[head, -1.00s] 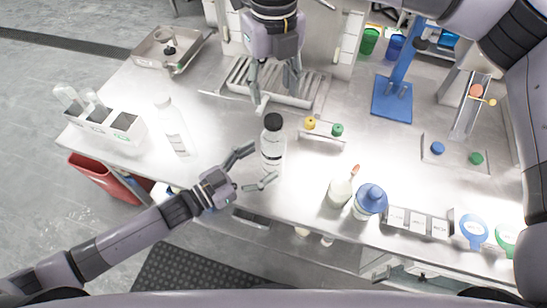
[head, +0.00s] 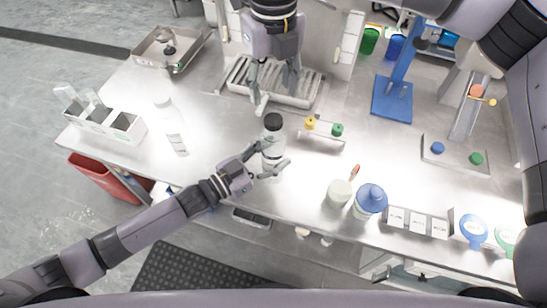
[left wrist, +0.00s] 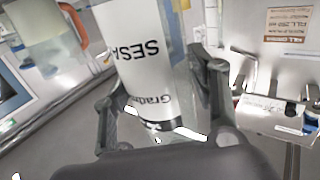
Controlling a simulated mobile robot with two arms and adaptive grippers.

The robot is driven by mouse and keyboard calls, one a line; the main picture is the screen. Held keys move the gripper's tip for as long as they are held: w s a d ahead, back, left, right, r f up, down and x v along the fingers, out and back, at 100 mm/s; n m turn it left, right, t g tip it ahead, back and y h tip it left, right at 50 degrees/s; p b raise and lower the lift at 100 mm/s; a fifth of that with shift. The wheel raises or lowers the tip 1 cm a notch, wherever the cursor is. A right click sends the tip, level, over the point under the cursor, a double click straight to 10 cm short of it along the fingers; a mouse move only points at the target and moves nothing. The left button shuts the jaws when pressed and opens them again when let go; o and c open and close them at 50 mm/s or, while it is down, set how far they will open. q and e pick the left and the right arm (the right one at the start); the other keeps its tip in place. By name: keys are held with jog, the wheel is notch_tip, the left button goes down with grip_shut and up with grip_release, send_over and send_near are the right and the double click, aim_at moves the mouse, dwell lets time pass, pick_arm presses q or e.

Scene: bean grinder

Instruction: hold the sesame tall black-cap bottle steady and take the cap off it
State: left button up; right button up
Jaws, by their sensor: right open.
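The sesame bottle (head: 273,160) stands upright near the front of the steel table, with its black cap (head: 273,122) on top. In the left wrist view the bottle (left wrist: 150,65) is close up, with "SESA" lettering visible on its white label. My left gripper (head: 276,157) has its fingers on either side of the bottle body, below the cap. Whether both fingers press on it is unclear. My right gripper (head: 276,99) points down, open and empty, just behind and above the cap. The cap is out of the left wrist view.
A slotted tray (head: 240,77) lies behind the bottle. A small rack with yellow and green knobs (head: 337,130) stands to its right. A white jar (head: 339,193) and a blue-lidded container (head: 370,200) are at the front right.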

aim_at(273, 119)
pick_arm(q)
grip_shut()
pick_arm(e)
jog(key=m, duration=1.7)
jog(key=shift+m, duration=0.3)
jog(key=shift+f, duration=0.55)
notch_tip(273, 119, down, 7)
jog(key=shift+r, duration=0.1)
